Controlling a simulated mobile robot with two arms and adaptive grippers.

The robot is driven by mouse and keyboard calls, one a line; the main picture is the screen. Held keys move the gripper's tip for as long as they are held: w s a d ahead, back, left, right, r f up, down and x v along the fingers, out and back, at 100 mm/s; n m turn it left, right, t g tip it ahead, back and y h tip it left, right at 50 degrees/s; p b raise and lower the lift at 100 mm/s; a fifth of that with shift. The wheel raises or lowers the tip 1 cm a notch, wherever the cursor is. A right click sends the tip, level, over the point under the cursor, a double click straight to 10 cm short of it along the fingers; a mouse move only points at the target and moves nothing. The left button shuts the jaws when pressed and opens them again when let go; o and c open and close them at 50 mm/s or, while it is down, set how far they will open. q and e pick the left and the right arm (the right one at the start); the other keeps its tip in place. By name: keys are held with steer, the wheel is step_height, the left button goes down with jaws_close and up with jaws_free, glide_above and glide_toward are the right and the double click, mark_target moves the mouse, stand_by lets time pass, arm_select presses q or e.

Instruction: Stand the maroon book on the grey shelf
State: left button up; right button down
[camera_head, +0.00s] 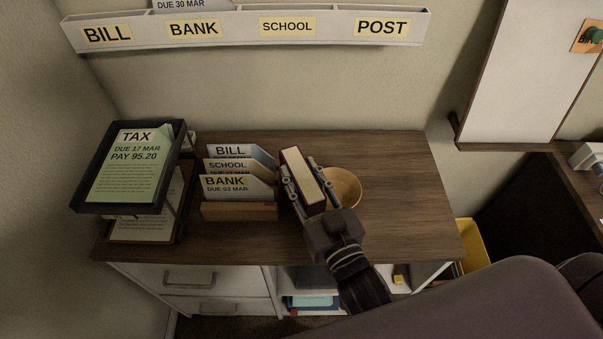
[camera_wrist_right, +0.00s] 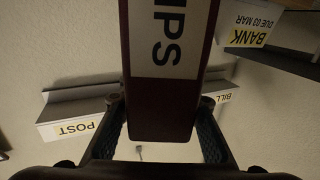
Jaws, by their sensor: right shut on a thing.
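The maroon book (camera_head: 311,196) is held upright between the fingers of my right gripper (camera_head: 304,182), with its pale page edges facing up in the head view. The gripper is shut on it above the wooden cabinet top. In the right wrist view the maroon book (camera_wrist_right: 166,100) fills the middle, showing a white label with partly cut-off dark letters; both finger pads flank it. No shelf is clearly identifiable as the grey one; a pale open compartment (camera_head: 323,303) under the cabinet top holds a blue-green item. My left gripper is not in view.
A wooden letter sorter (camera_head: 240,211) with several envelopes stands left of the book. A tan bowl (camera_head: 346,187) sits close on its right. A dark tray (camera_head: 120,209) with papers is at the left. A labelled wall rack (camera_head: 232,40) hangs behind. The cabinet top's right side is clear.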

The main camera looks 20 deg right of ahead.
steer(key=c, duration=1.8)
jaws_free()
steer(key=shift+f, duration=0.15)
steer(key=o, duration=0.4)
